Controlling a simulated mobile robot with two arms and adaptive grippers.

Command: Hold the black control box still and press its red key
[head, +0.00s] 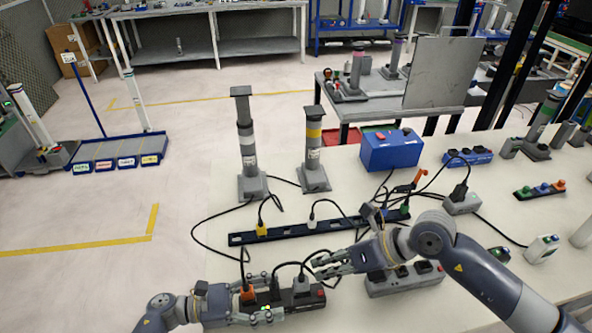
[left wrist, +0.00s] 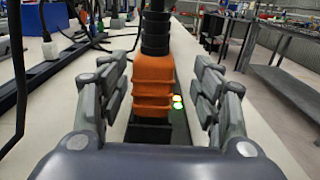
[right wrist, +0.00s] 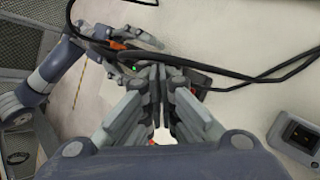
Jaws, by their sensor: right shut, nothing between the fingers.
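The black control box (head: 273,299) lies at the table's front edge in the head view, with an orange plug (head: 247,293) at its left end and black and grey plugs beside it. Its red key (head: 320,292) is at the right end. My right gripper (head: 320,267) is shut and empty, above and behind the red key. In the right wrist view its fingers hide most of the box.
A long black power strip (head: 285,232) lies behind the box, with loose cables looping between. A grey socket block (head: 405,280) is right of my right gripper. Two posts (head: 314,150) and a blue box (head: 391,150) stand farther back.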

